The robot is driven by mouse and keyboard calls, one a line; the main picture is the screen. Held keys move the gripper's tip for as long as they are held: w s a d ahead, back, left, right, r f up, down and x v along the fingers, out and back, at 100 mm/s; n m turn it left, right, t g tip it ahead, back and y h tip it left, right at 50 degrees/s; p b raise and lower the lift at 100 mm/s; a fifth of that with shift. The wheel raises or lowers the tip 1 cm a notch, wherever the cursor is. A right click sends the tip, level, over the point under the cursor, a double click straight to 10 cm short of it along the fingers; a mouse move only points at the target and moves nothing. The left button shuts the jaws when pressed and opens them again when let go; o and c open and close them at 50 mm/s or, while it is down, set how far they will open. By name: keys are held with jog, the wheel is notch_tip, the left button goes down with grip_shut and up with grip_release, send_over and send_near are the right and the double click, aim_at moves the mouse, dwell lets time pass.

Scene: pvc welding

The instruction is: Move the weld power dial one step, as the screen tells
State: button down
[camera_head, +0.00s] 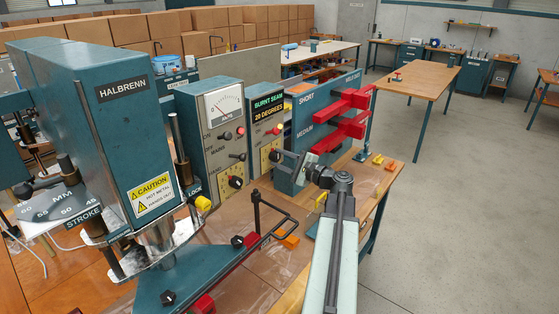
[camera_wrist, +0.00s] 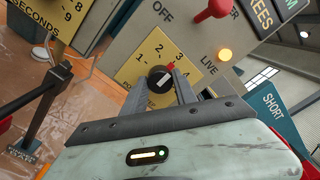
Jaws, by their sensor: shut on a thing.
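The weld power dial (camera_wrist: 160,79) is a black knob on a yellow plate (camera_wrist: 150,60) numbered from 1 to 4 in the wrist view. Its red mark points up and right, roughly toward 3; the exact step is hard to tell. My gripper (camera_wrist: 170,84) is shut on the dial, its grey fingers reaching up to the knob. In the head view my gripper (camera_head: 282,155) meets the same panel, and its fingers partly hide the dial. The screen (camera_head: 267,105) above reads "BURNT SEAM" and, in smaller-looking text, about "28 DEGREES".
A lit amber lamp (camera_wrist: 225,55) marked LIVE and a red toggle (camera_wrist: 212,10) sit near the dial. The blue box with red arms (camera_head: 345,118) stands close on the right.

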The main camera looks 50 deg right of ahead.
jog(key=n, duration=0.4)
jog(key=shift+f, duration=0.1)
jog(key=shift+n, duration=2.2)
jog(key=c, duration=1)
grip_release()
jog(key=shift+o, duration=0.2)
jog(key=shift+s, duration=0.1)
jog(key=s, duration=0.7)
jog(key=shift+s+d, duration=0.3)
jog(key=shift+d, duration=0.05)
